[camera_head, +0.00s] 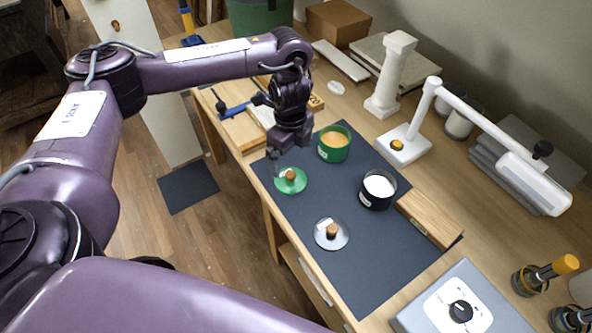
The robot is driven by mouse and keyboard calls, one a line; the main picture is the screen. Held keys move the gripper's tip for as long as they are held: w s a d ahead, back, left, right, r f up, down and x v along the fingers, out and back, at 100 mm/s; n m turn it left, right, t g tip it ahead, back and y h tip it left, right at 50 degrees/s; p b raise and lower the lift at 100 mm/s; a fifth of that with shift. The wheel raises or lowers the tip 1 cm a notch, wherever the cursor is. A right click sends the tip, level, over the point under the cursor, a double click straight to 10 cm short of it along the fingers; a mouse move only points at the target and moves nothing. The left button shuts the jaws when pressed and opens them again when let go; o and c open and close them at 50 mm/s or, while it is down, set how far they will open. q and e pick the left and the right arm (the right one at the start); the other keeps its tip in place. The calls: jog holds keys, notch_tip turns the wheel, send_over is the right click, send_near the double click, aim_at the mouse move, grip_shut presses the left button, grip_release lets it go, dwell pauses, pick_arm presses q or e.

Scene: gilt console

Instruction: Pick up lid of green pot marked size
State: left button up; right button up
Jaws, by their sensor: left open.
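A round green lid (298,186) with a brown knob lies on the dark mat (345,255) near its left edge. The green pot (334,146) stands just behind and to the right of it, uncovered, with orange-tan contents and a small pale label. My left gripper (279,169) is open, pointing down at the lid's knob from above and slightly behind. Whether its fingers touch the lid is hard to tell. My right gripper is not in view.
A black pot (378,190) with white contents and a grey lid (331,234) with a brown knob share the mat. A wooden block (430,220), white lamp (403,146) and grey dial box (458,304) stand to the right. The mat's front is clear.

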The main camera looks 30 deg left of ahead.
aim_at(290, 173)
pick_arm(q)
jog(key=f, duration=0.2)
jog(key=s+f+b, duration=0.1)
jog(key=shift+s+f, duration=0.15)
jog(key=shift+f, duration=0.25)
notch_tip(290, 173, down, 2)
jog(key=shift+f+b, duration=0.25)
jog(key=shift+b, duration=0.05)
jog(key=shift+f, duration=0.4)
jog(key=c, duration=1.1)
jog(key=shift+o, duration=0.2)
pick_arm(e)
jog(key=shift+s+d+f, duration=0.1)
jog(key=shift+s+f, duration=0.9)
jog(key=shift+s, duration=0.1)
